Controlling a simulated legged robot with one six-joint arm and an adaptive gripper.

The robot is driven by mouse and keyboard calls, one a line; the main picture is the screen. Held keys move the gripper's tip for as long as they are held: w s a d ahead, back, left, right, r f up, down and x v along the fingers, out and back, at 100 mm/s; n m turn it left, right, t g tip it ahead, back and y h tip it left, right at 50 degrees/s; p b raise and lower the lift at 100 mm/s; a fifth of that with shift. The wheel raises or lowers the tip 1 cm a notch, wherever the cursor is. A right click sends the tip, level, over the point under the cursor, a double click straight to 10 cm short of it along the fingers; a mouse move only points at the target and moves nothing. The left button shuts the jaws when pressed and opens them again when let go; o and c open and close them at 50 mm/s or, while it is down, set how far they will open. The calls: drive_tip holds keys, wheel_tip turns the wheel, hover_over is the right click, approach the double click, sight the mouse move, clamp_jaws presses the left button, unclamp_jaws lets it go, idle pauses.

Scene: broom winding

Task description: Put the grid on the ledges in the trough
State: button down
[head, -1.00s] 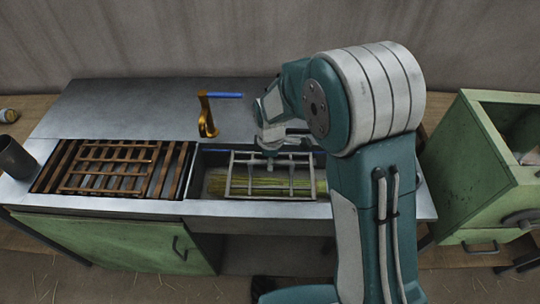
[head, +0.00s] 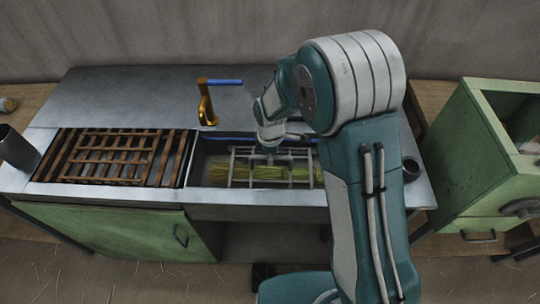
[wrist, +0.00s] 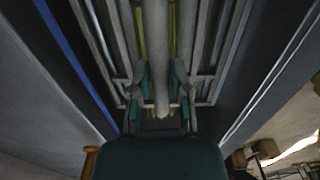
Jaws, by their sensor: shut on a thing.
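My gripper (head: 269,147) points down and is shut on the grey metal grid (head: 232,166). The grid lies about level over the trough (head: 262,197), within its opening in the head view. In the wrist view, the fingers (wrist: 160,88) close around a bar at the middle of the grid (wrist: 118,82), and the trough walls run along both sides. A bundle of yellow-green straw (head: 262,172) lies below the grid in the trough. The ledges cannot be made out, and I cannot tell whether the grid touches them. My arm hides the trough's right end.
A brown slatted rack (head: 120,158) covers the left basin. A brass tap with a blue handle (head: 207,105) stands behind the trough. A dark cup (head: 17,150) is at the left edge and a small one (head: 411,168) at the right. A green cabinet (head: 490,160) stands on the right.

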drive_tip(key=shift+c, duration=2.4)
unclamp_jaws()
wheel_tip(320, 180, up, 19)
